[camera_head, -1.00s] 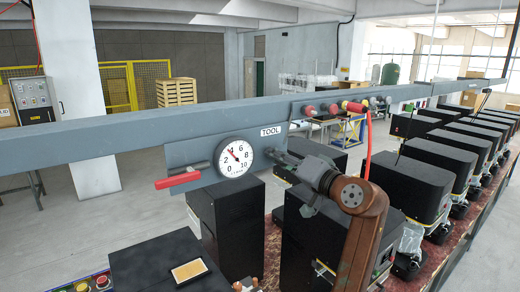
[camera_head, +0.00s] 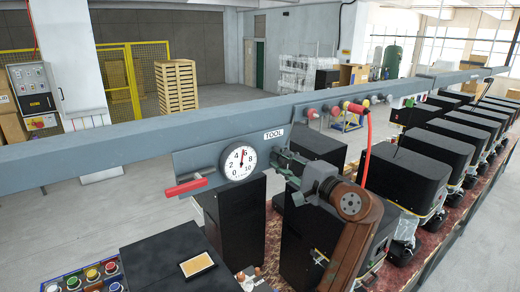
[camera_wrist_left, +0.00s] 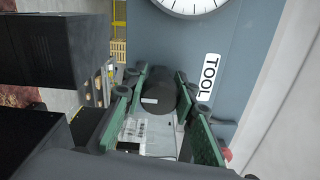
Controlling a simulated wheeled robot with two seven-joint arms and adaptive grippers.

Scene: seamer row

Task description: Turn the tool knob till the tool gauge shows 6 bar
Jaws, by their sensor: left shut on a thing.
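The tool gauge (camera_head: 238,162) is a round white dial on a grey plate hanging from the beam, beside the TOOL label (camera_head: 273,134). Its red needle points nearly straight up, slightly right, between 4 and 6 and close to the 6. The black tool knob (camera_wrist_left: 159,92) sits to the right of the gauge; my gripper mostly hides it in the head view. My left gripper (camera_head: 284,160) is shut on the knob, with green fingers (camera_wrist_left: 155,98) on both sides of it in the wrist view. Only the gauge's lower edge shows there. My right gripper is not in view.
A red-handled lever (camera_head: 185,187) sticks out left of the gauge. Coloured knobs and a red hose (camera_head: 367,140) are on the beam (camera_head: 130,138) to the right. Black machines (camera_head: 430,160) stand in a row below. A button panel (camera_head: 85,278) is at the lower left.

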